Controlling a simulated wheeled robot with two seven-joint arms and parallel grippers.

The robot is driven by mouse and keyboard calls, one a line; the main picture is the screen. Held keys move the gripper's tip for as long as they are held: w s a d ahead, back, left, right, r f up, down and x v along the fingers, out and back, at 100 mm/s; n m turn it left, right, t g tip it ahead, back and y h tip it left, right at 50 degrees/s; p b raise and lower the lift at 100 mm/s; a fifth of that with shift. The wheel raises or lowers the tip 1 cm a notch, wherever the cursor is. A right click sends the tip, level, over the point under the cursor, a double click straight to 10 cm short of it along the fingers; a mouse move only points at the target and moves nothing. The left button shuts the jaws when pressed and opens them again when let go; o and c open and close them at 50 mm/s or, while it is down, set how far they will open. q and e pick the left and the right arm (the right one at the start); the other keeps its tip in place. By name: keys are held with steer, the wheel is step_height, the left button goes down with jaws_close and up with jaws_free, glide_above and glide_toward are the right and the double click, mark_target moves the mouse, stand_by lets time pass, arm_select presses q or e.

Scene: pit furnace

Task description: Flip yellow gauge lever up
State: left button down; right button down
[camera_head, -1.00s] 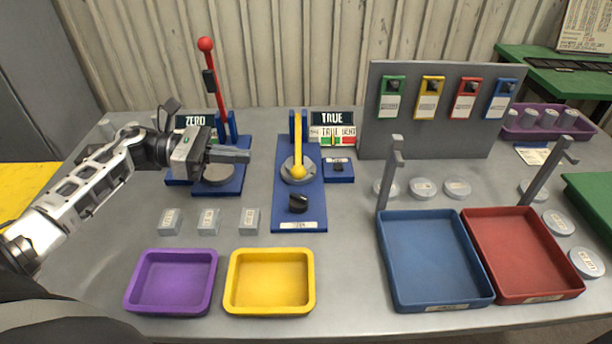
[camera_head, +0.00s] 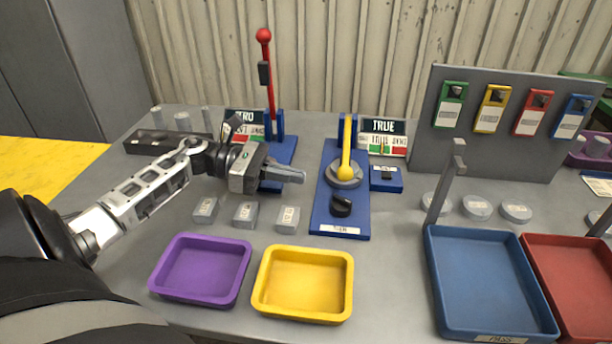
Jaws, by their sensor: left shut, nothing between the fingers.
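The yellow gauge lever (camera_head: 346,150) is on a blue base (camera_head: 325,205) under the TRUE sign (camera_head: 383,126). Its yellow ball end lies low over a round grey disc (camera_head: 344,174), and its arm runs back to the blue hinge posts. A black knob (camera_head: 342,206) sits nearer on the same base. My left gripper (camera_head: 300,177) is shut and empty, left of the yellow lever and apart from it. It points right and hides part of the red lever's blue base. My right gripper is not in view.
The red lever (camera_head: 268,75) stands upright behind my left gripper. Several grey blocks (camera_head: 246,214) lie in front of it. A purple tray (camera_head: 202,297), a yellow tray (camera_head: 300,315) and a blue tray (camera_head: 490,325) line the front. A tag board (camera_head: 480,165) stands right.

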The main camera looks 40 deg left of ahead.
arm_select(q)
steer(key=p+x, duration=0.1)
steer(key=x, duration=0.6)
steer(key=shift+w+d+r+p, duration=0.1)
steer(key=shift+p, duration=0.25)
steer(key=shift+w+d, duration=0.3)
steer(key=shift+d, duration=0.25)
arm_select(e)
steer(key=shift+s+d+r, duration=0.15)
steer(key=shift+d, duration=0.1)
